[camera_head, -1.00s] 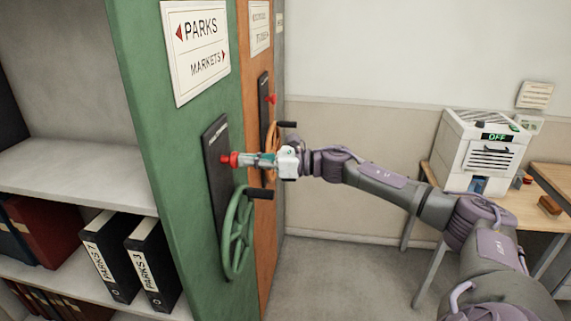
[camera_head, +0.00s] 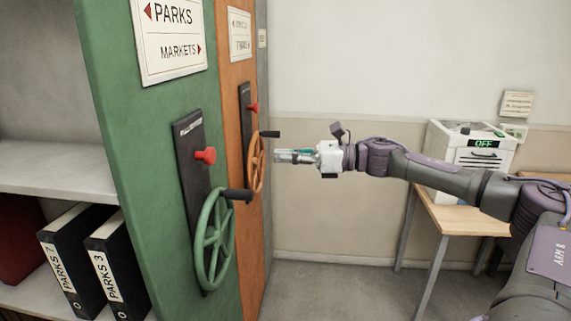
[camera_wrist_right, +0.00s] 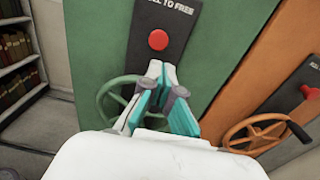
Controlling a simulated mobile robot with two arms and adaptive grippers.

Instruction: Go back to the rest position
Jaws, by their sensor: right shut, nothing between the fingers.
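My right gripper (camera_head: 280,156) is shut and empty, held in the air to the right of the shelf ends and apart from them. In the right wrist view its fingertips (camera_wrist_right: 162,68) point toward the green panel below a red knob (camera_wrist_right: 158,40). In the head view this red knob (camera_head: 205,155) sits on a black plate on the green shelf end (camera_head: 140,130), above a green handwheel (camera_head: 214,240). My right arm stretches in from the right. My left gripper is not in view.
An orange shelf end (camera_head: 232,100) with its own orange handwheel (camera_head: 257,160) stands behind the green one. A white machine reading OFF (camera_head: 470,150) stands on a wooden table (camera_head: 455,216) behind my arm. The floor between is clear.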

